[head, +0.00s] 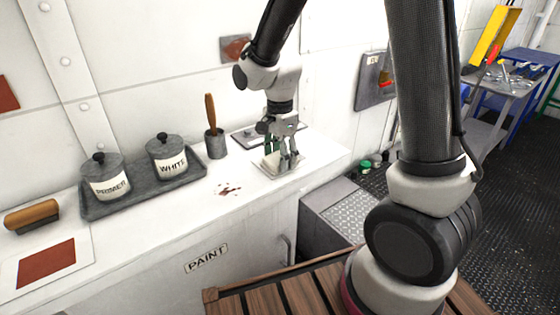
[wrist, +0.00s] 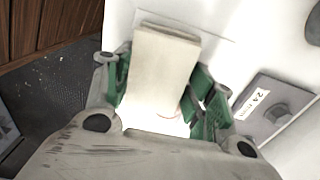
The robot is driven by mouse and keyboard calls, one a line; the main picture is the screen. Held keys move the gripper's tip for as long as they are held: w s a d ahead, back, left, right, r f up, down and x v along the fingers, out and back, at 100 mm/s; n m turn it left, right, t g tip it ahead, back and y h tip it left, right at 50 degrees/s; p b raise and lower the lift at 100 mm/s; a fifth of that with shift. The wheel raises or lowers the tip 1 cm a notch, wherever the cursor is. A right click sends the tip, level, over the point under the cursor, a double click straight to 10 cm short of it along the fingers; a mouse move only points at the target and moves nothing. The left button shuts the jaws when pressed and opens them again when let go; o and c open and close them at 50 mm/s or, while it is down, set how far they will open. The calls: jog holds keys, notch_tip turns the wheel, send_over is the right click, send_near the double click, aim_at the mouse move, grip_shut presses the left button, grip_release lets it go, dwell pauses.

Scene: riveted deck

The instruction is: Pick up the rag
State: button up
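The rag (head: 286,163) is a cream, flat folded pad on the white counter, partly hidden under my gripper in the head view. In the wrist view the rag (wrist: 160,65) reaches forward from between the green-padded fingers. My gripper (head: 284,162) points down over it, its fingertips low at the rag. In the wrist view my gripper (wrist: 165,95) has its fingers spread on both sides of the rag. The left finger is close to the rag's edge; I cannot tell whether either finger touches it.
A grey tray (head: 130,205) holds the PRIMER pot (head: 105,180) and the WHITE pot (head: 168,158). A brush stands in a grey cup (head: 215,145) left of my gripper. A flat grey plate (head: 255,137) lies behind it. Dark red spots (head: 229,189) mark the counter.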

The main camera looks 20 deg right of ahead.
jog(key=shift+c, duration=0.6)
